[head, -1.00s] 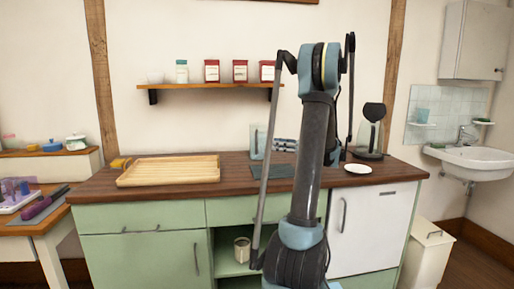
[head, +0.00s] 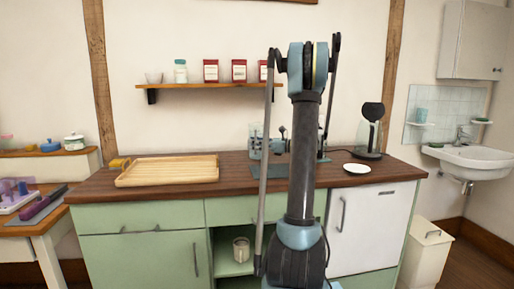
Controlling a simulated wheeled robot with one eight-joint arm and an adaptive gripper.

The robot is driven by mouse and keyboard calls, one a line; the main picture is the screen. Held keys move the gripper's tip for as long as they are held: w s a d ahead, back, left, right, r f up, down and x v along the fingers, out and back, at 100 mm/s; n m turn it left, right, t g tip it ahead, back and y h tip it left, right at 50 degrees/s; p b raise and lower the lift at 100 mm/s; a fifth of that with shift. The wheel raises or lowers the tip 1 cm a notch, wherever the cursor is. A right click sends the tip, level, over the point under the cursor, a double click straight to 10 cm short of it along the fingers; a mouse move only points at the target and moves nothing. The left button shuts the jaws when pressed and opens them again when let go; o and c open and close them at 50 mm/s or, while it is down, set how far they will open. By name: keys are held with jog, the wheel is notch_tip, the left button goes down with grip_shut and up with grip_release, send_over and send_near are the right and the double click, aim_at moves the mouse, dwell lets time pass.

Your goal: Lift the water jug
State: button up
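A clear, bluish container that looks like the water jug (head: 255,142) stands on the brown wooden countertop (head: 235,172), left of my upright arm. Its right side is partly hidden by my arm and by small grey and dark parts beside it. These parts appear to belong to my gripper (head: 281,140), which is mostly hidden behind my arm at the jug's right side. I cannot tell whether it touches the jug or how its fingers stand.
A wooden tray (head: 168,171) lies on the counter's left. A white plate (head: 357,169) and a coffee maker (head: 370,132) stand to the right. A dark mat (head: 271,171) lies before the jug. A shelf (head: 208,86) with jars hangs above.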

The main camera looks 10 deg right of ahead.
grip_shut()
jog(key=shift+r, duration=0.15)
dwell(0.5)
